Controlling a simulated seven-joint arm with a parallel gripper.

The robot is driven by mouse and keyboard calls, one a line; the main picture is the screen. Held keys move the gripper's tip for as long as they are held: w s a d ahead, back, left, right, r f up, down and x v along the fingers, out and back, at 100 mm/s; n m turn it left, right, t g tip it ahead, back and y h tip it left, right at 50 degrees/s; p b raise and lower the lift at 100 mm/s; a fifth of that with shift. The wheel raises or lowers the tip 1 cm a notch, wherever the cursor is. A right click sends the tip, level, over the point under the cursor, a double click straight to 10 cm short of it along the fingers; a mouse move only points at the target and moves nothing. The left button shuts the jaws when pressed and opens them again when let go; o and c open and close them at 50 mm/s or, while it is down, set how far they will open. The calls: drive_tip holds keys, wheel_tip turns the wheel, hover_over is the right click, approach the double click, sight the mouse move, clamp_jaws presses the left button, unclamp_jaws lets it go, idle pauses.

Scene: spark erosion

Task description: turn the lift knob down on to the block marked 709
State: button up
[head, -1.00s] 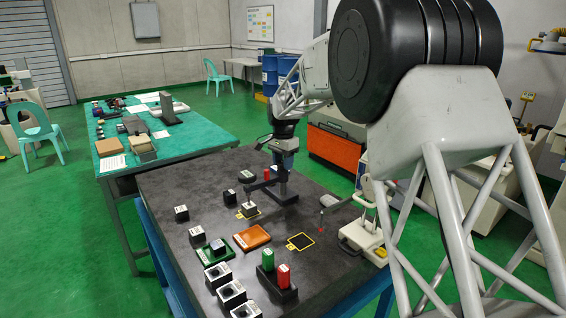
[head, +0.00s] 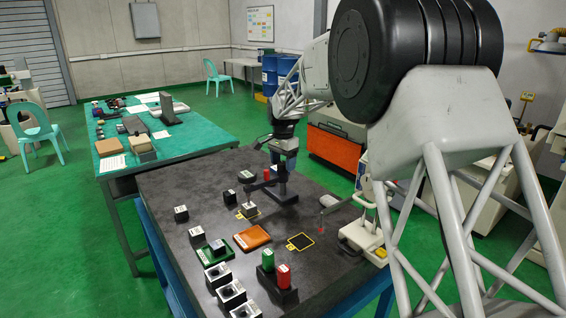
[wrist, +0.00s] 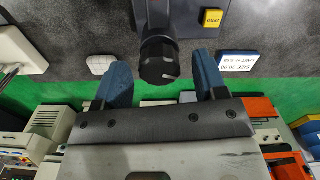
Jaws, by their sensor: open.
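The black ridged knob (wrist: 160,60) shows in the wrist view, on a dark grey housing (wrist: 177,18). My gripper (wrist: 164,68) is open, with a blue finger on each side of the knob and a gap to each. In the head view my gripper (head: 284,150) is at the upright of a dark measuring stand (head: 282,192), which hides the knob. The stand's arm reaches left over a small block (head: 248,210) on a yellow-edged square. I cannot read its number, nor tell whether the stand touches it.
A yellow ZERO button (wrist: 212,18) and a white label (wrist: 238,63) are right of the knob. Several black blocks (head: 181,213), a green tray (head: 214,247), an orange tray (head: 252,237) and an empty yellow-edged square (head: 300,242) are on the dark table (head: 165,190).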

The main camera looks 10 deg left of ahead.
sight(283, 163)
drive_tip(key=shift+r, duration=3.9)
drive_tip(key=shift+s+d+r, duration=0.2)
drive_tip(key=shift+s+d, duration=0.1)
drive_tip(key=shift+d, duration=0.1)
drive_tip(key=s+d+r+n+t, duration=0.1)
drive_tip(key=s+d+r+n, duration=0.15)
drive_tip(key=s+d, duration=0.95)
drive_tip(key=s+d+r+n, duration=0.1)
drive_tip(key=s+d+r, duration=0.3)
drive_tip(key=s+d, duration=0.75)
drive_tip(key=s+d+f+n, duration=0.1)
drive_tip(key=s+d+f, duration=0.1)
drive_tip(key=s, duration=0.8)
drive_tip(key=s+d+f+n+t, duration=0.1)
drive_tip(key=s+d+f, duration=0.2)
drive_tip(key=s, duration=0.8)
drive_tip(key=s+d+f+n, duration=0.1)
drive_tip(key=s+d+f, duration=0.2)
drive_tip(key=s, duration=0.8)
wheel_tip(283, 163, down, 2)
drive_tip(key=shift+s+d+f+t, duration=0.15)
drive_tip(key=shift+d+t, duration=0.1)
drive_tip(key=shift+t, duration=0.05)
drive_tip(key=shift+n, duration=0.25)
